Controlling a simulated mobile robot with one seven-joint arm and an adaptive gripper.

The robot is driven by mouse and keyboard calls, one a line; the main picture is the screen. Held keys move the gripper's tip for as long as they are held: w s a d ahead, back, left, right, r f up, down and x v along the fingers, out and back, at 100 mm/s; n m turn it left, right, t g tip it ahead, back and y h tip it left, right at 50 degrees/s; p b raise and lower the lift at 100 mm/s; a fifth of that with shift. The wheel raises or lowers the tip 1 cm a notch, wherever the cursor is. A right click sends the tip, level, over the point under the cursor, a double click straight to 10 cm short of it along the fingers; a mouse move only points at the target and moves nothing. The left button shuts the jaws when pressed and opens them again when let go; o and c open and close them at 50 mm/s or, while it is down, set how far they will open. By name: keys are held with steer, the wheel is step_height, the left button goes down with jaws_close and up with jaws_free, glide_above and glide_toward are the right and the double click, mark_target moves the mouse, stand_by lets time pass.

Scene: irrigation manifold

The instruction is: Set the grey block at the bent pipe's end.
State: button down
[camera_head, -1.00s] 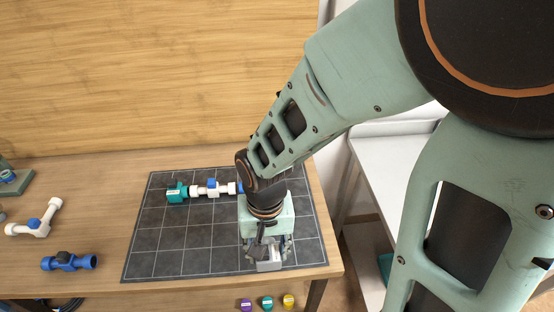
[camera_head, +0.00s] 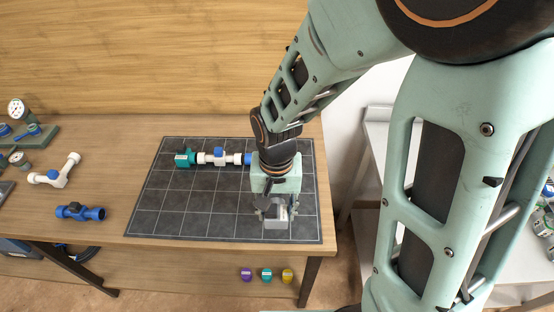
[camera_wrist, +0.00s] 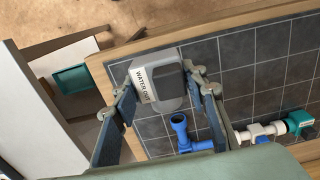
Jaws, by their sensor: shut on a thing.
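The grey block (camera_wrist: 160,80), labelled WATER OUT, is between the fingers of my gripper (camera_wrist: 158,88), which is shut on it. In the head view the block (camera_head: 276,219) is below my gripper (camera_head: 275,208), over the front right part of the dark mat. The blue bent pipe (camera_wrist: 183,130) shows in the wrist view with its open end facing up, apart from the block. In the head view only a bit of its blue (camera_head: 247,158) shows; my gripper hides the rest. It ends a row with white pipe (camera_head: 235,158), a blue-handled valve (camera_head: 219,156) and a teal block (camera_head: 185,157).
The gridded mat (camera_head: 160,222) lies on the wooden table, clear at its front left.

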steer(key=w+f+b, duration=0.1)
steer(key=w+f, duration=0.1)
steer(key=w, duration=0.1)
steer(key=w+f+b, duration=0.1)
steer(key=w+f, duration=0.2)
steer(key=w, duration=0.1)
steer(key=w+f+b, duration=0.2)
steer(key=w+f, duration=0.1)
steer(key=w, duration=0.1)
steer(key=shift+w+d+f, duration=0.1)
steer(key=shift+w+d, duration=0.05)
steer(key=shift+w+f+b, duration=0.25)
steer(key=shift+f+b, duration=0.05)
steer(key=shift+f, duration=0.15)
steer(key=shift+w+f+b, duration=0.15)
steer(key=shift+f+b, duration=0.8)
steer(key=shift+f, duration=0.55)
steer(key=shift+f, duration=0.25)
steer(key=c, duration=1.2)
jaws_free()
steer(key=shift+r, duration=0.2)
